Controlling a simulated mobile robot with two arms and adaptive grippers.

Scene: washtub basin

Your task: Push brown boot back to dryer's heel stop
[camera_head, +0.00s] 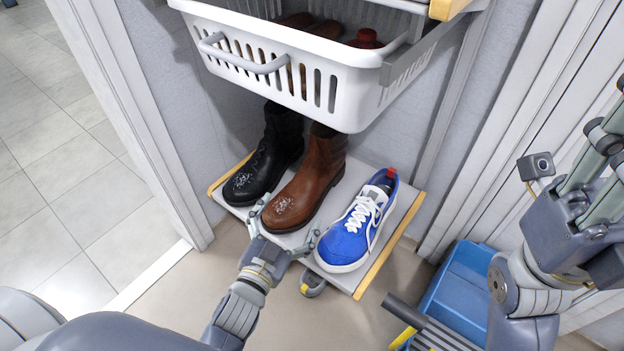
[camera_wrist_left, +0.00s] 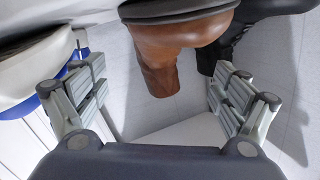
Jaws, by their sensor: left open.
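The brown boot (camera_head: 310,183) stands upright on a light grey board with yellow side edges (camera_head: 388,252), its toe toward me and its shaft top under the white basket. My left gripper (camera_head: 285,230) is open around the boot's toe, one finger on each side. The left wrist view shows the boot inverted (camera_wrist_left: 180,42) between and beyond the spread fingers (camera_wrist_left: 155,85); I cannot tell whether they touch it. The heel stop is hidden behind the footwear. My right gripper (camera_head: 598,150) is raised at the right, partly cut off.
A black boot (camera_head: 268,155) stands close left of the brown boot, and a blue-white sneaker (camera_head: 360,222) to its right. A white basket (camera_head: 290,62) overhangs the boots. A blue bin (camera_head: 465,285) stands at the right. Open floor (camera_head: 260,320) lies in front.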

